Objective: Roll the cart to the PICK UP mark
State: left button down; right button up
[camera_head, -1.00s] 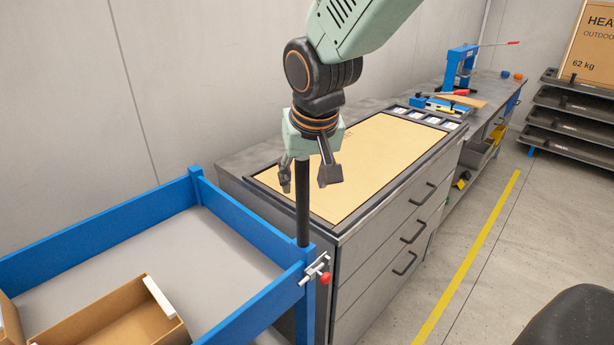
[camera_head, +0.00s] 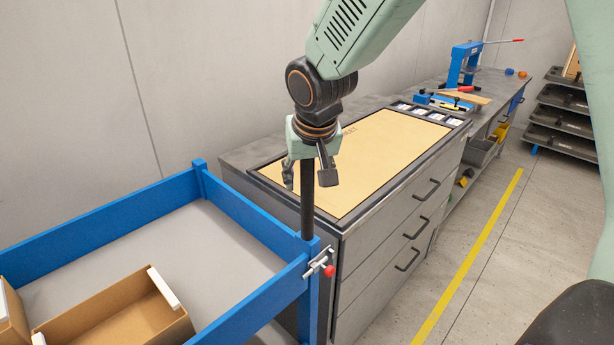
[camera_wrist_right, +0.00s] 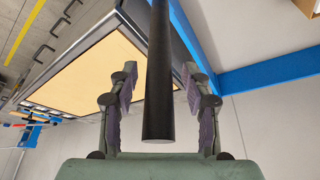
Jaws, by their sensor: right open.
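The cart (camera_head: 95,229) has blue rails, a grey bed and a black upright post (camera_head: 307,205) at its near right corner. A small latch with a red knob (camera_head: 329,271) sits on that corner. My right gripper (camera_head: 308,174) is above the corner, with its fingers on either side of the post. In the right wrist view the post (camera_wrist_right: 158,85) stands between the two open fingers, with a gap on each side. My left gripper is not in view. No PICK UP mark shows in these frames.
An open cardboard box (camera_head: 125,312) lies in the cart. A grey drawer bench (camera_head: 385,240) with a tan top stands close beside the cart's right end. A workbench (camera_head: 490,100) with a blue press is farther back. Clear floor with a yellow line (camera_head: 470,255) runs along the right.

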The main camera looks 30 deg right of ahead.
jog(key=shift+w+d, duration=0.1)
jog(key=shift+d, duration=0.05)
jog(key=shift+c, duration=1)
grip_shut()
